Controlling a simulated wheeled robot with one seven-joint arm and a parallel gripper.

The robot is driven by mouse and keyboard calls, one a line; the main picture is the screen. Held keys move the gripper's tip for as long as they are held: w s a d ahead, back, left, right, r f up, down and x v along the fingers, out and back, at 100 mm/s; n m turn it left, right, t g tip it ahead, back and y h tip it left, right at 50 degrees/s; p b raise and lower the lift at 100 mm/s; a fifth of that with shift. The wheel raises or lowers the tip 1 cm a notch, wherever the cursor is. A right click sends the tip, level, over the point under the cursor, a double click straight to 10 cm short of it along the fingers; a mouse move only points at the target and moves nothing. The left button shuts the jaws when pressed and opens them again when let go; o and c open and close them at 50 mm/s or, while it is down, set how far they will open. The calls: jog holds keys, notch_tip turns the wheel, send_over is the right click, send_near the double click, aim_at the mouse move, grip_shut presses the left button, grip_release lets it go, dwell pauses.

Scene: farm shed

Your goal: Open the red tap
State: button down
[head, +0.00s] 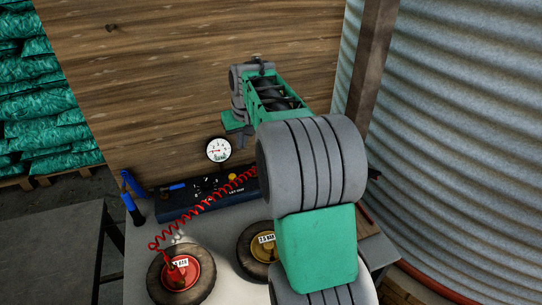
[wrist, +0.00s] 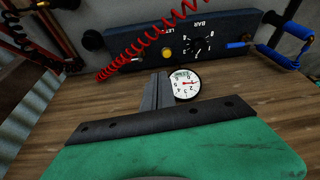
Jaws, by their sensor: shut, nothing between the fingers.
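I cannot make out a red tap for certain in either view. A dark control panel (head: 205,200) lies along the back of the table, with a dial, a yellow button (wrist: 167,52) and a red coiled hose (head: 205,204). In the wrist view the panel (wrist: 215,32) appears upside down. A round white pressure gauge (head: 219,150) stands above the panel and also shows beside my fingers in the wrist view (wrist: 184,84). My gripper (head: 243,145) is shut and empty, above the panel and close to the gauge. My arm hides the panel's right end in the head view.
A wheel with a red hub (head: 180,272) and one with a yellow hub (head: 262,247) lie on the table (head: 140,240). A blue-handled tool (head: 131,197) stands left of the panel. A plank wall (head: 180,80) is behind; a corrugated wall (head: 465,140) is at right.

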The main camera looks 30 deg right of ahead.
jog(key=w+d+f+m, duration=0.1)
jog(key=w+d+f, duration=0.2)
jog(key=d, duration=0.4)
jog(key=w+d+f, duration=0.3)
jog(key=d+f, duration=0.1)
jog(key=d, duration=0.4)
jog(key=p+x, duration=0.2)
jog(key=x, duration=0.7)
jog(key=s, duration=0.1)
jog(key=s+p, duration=0.1)
jog(key=s, duration=0.1)
jog(key=shift+s+a+f, duration=0.1)
jog(key=shift+s+a, duration=0.1)
jog(key=shift+a, duration=0.2)
jog(key=shift+s+f, duration=0.25)
jog(key=shift+f, duration=0.05)
jog(key=shift+s+h, duration=0.2)
jog(key=shift+h, duration=0.1)
